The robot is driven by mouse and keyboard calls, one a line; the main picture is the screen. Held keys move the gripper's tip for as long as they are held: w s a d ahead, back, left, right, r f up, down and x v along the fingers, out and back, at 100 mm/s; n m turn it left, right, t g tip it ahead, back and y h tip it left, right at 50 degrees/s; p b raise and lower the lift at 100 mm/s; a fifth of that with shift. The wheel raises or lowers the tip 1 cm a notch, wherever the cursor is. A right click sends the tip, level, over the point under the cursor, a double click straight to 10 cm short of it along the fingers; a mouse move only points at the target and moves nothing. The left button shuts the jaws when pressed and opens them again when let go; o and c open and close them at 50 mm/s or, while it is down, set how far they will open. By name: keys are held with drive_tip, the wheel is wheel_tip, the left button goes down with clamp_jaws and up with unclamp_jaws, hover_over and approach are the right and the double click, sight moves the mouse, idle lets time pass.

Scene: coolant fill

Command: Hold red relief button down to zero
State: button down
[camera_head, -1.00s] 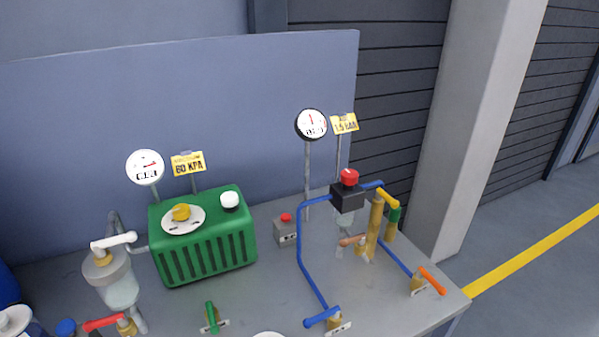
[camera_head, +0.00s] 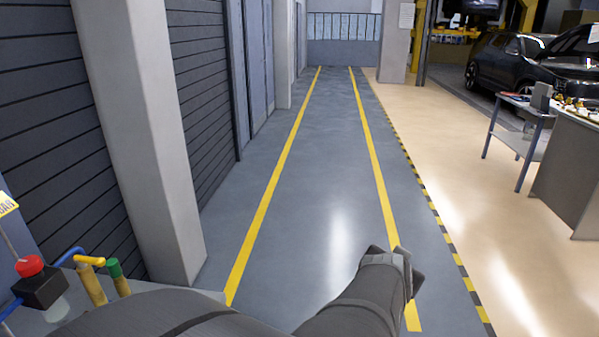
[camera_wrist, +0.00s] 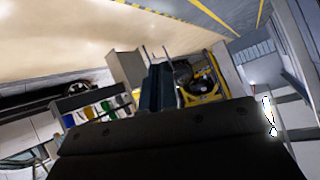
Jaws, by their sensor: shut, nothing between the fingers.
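The red button (camera_head: 29,266) sits on top of a small black box (camera_head: 40,289) at the far left edge of the head view. Blue pipe runs into the box on both sides. My dark arm crosses the bottom of the head view and reaches out over the floor, well right of the button and apart from it. My gripper (camera_wrist: 158,72) shows in the wrist view as a dark bar with narrow fingers together, shut and empty. The wrist view does not show the button. The gauges are outside the head view.
A yellow pipe (camera_head: 92,284) and a green-capped post (camera_head: 116,278) stand right of the box. A pale pillar (camera_head: 140,130) rises behind the bench. An aisle between yellow lines is clear. A car (camera_head: 530,65) and side table (camera_head: 520,104) stand at right.

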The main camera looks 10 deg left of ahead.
drive_tip(key=w+a+r+n+y, duration=0.2)
drive_tip(key=w+a+n+y, duration=0.3)
drive_tip(key=a, duration=0.6)
drive_tip(key=w+a+r+n, duration=0.25)
drive_tip(key=w+a, duration=0.35)
drive_tip(key=a, duration=0.6)
drive_tip(key=s+a+r+n+g+y, duration=0.15)
drive_tip(key=a+n+y, duration=0.45)
drive_tip(key=a, duration=2)
drive_tip(key=s+a+n+g, duration=0.1)
drive_tip(key=s+a+n, duration=0.3)
drive_tip(key=s+a, duration=0.45)
drive_tip(key=s+a+n+g, duration=0.2)
drive_tip(key=s+a+n, duration=0.3)
drive_tip(key=a, duration=0.7)
drive_tip(key=s+a+n+g+y, duration=0.1)
drive_tip(key=s+a+n, duration=0.1)
drive_tip(key=s+a, duration=0.55)
drive_tip(key=s+a+n+g+y, duration=0.15)
drive_tip(key=s+a, duration=0.35)
drive_tip(key=s, duration=0.6)
drive_tip(key=s+a+f+n, duration=0.4)
drive_tip(key=f, duration=0.4)
drive_tip(key=shift+s+a+f+n+h, duration=0.25)
drive_tip(key=shift+s+n+h, duration=0.1)
drive_tip(key=shift+h, duration=0.1)
